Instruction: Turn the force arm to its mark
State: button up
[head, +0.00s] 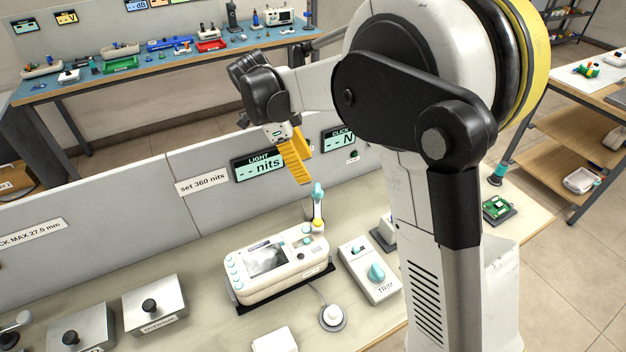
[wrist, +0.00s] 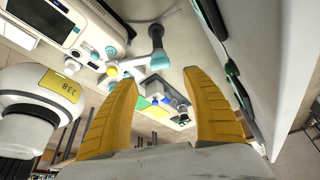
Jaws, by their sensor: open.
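What looks like the force arm (head: 318,205) is a pale lever with a teal tip and a yellow part at its foot, at the far right corner of a white device (head: 275,262). In the wrist view the teal-ended lever (wrist: 156,38) lies beyond the fingertips. My gripper (head: 298,178) has yellow fingers and hangs above and left of the lever in the head view, apart from it. The wrist view shows its fingers (wrist: 160,80) spread with nothing between them. I cannot make out the mark.
A grey partition with a LIGHT display (head: 258,166) stands close behind the gripper. A TRIM box (head: 370,270) with a teal knob is right of the device. A round white button (head: 333,317) lies in front. Metal boxes with black knobs (head: 155,304) stand at left.

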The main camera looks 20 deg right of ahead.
aim_at(318, 206)
jog(key=shift+v, duration=1.75)
jog(key=c, duration=0.3)
jog(key=shift+y, duration=0.7)
jog(key=d, duration=0.1)
jog(key=s+d+p, duration=0.1)
jog(key=d+f, duration=0.1)
jog(key=shift+s+d, duration=0.25)
jog(key=shift+s, duration=0.15)
grip_shut()
jog(key=s+d+f+t+y+p, duration=0.25)
jog(key=s+d+y+p, duration=0.2)
jog(key=s+d, duration=0.4)
jog(key=w+a+f+b, duration=0.1)
jog(key=a+f+b, duration=0.4)
jog(key=f, duration=0.4)
jog(key=shift+a+f+y+b, duration=0.35)
jog(key=shift+a+y, duration=0.1)
jog(key=shift+a, duration=0.25)
